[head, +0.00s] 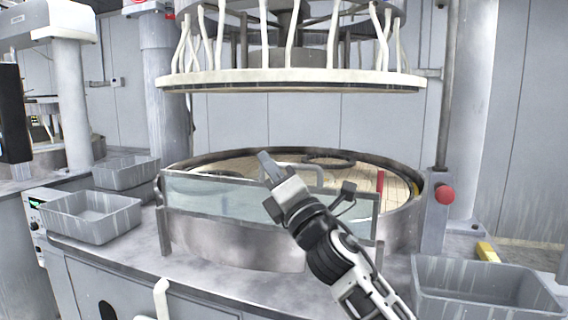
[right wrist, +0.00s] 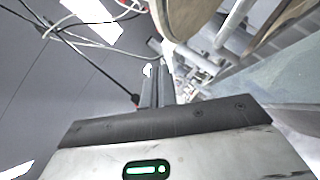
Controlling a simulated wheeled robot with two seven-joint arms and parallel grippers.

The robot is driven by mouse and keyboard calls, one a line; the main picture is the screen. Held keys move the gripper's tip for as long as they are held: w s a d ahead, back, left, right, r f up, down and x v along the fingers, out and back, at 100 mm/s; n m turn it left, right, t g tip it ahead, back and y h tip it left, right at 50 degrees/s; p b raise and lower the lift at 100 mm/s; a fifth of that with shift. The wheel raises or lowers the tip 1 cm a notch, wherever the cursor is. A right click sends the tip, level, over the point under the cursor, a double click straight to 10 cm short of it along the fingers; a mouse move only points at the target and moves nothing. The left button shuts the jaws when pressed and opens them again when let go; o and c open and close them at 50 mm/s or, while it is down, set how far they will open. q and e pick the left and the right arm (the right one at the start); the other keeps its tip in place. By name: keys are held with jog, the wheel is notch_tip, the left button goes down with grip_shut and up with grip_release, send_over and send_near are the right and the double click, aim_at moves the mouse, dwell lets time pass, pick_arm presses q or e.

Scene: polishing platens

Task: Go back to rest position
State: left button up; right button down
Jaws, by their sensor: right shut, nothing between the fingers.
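My right gripper (head: 264,157) is in the middle of the head view, in front of the round polishing basin and its glass guard. Its fingers are shut with nothing between them. In the right wrist view the closed fingers (right wrist: 157,80) point up past the edge of the upper platen (right wrist: 182,15). My left gripper is not in view in the head view.
The glass guard (head: 215,205) stands at the front of the basin (head: 240,258). The upper platen (head: 290,82) hangs above. Grey bins stand at left (head: 92,228) and right (head: 480,300). A red button (head: 444,194) is on the right post. A yellow block (head: 487,252) lies behind the right bin.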

jog(key=s+d, duration=0.2)
jog(key=s, duration=0.2)
jog(key=s+d+f+m+g+h, duration=0.1)
jog(key=s+d+f+m+h, duration=0.15)
jog(key=f+m, duration=0.5)
jog(key=s+d+f+m+g+h, duration=0.1)
jog(key=d+f+m+h, duration=0.25)
jog(key=f, duration=0.75)
jog(key=s+d+f+m+h, duration=0.2)
jog(key=f+m, duration=0.4)
jog(key=f, duration=0.4)
jog(key=s+d+f+m+g+h, duration=0.1)
jog(key=s+d+f+m+g, duration=0.1)
jog(key=s+f, duration=0.5)
jog(key=s+d+f+m+g+h, duration=0.1)
jog(key=s+d+f+m+g, duration=0.2)
jog(key=s+f+m, duration=0.3)
jog(key=s+d+f+m+g+h, duration=0.2)
jog(key=s+d+f+m, duration=0.2)
jog(key=s+f, duration=0.5)
jog(key=shift+m, duration=0.6)
